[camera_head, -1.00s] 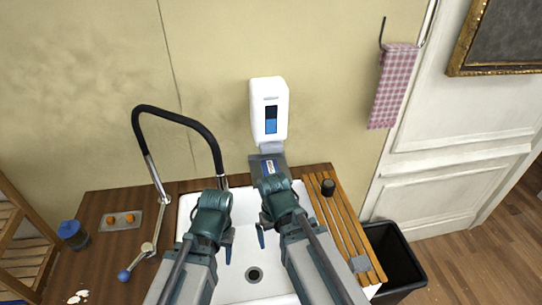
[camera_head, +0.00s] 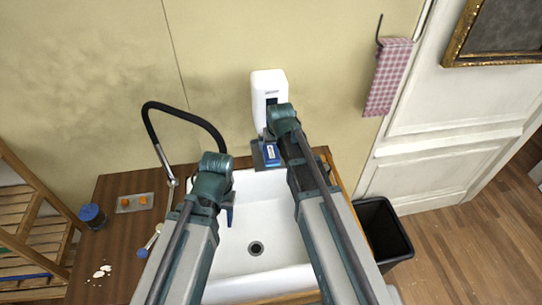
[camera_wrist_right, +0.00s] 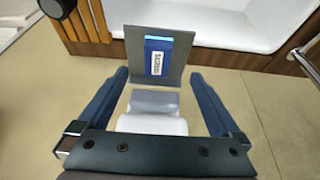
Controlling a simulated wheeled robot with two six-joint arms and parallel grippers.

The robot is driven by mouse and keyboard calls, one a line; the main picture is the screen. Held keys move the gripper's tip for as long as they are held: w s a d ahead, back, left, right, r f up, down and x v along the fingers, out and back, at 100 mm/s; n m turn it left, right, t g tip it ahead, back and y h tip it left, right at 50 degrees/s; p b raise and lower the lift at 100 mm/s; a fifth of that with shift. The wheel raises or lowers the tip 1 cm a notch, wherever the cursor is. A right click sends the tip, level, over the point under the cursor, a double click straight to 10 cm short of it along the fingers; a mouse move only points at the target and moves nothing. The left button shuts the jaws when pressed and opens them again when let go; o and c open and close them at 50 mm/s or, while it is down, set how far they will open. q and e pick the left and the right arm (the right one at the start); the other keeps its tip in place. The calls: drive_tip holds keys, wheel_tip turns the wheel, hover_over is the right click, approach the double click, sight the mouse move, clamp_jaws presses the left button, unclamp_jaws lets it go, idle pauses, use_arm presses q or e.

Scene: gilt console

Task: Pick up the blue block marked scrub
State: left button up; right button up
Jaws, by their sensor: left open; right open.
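The blue block (camera_head: 271,152) with a white label lies on a dark grey plate (camera_head: 257,158) at the back edge of the sink, below the white dispenser. In the right wrist view the blue block (camera_wrist_right: 158,62) lies on the grey plate (camera_wrist_right: 177,73), its label lettering too small to read surely. My right gripper (camera_wrist_right: 158,80) is open and empty, with the block ahead of and between its fingertips, apart from them. In the head view its fingers are hidden by my arm. My left gripper (camera_head: 229,214) is open and empty over the sink's left side.
The white dispenser (camera_head: 268,88) hangs on the wall; its white body and grey spout (camera_wrist_right: 154,102) lie between my right fingers in the wrist view. The white sink (camera_head: 262,215) is clear.

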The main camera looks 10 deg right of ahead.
drive_tip(key=b, duration=0.7)
approach(273, 159)
drive_tip(key=x, duration=0.5)
drive_tip(key=shift+w+a+r, duration=0.15)
drive_tip(key=shift+w+a, duration=0.05)
drive_tip(key=shift+a, duration=0.05)
drive_tip(key=b+x, duration=0.4)
drive_tip(key=x, duration=0.1)
drive_tip(key=shift+s+d+f+b, duration=0.15)
drive_tip(key=shift+d+f+b, duration=0.1)
drive_tip(key=shift+b, duration=0.1)
drive_tip(key=shift+r, duration=0.1)
drive_tip(key=shift+s, duration=0.1)
drive_tip(key=c, duration=1.3)
drive_tip(key=shift+r, duration=0.1)
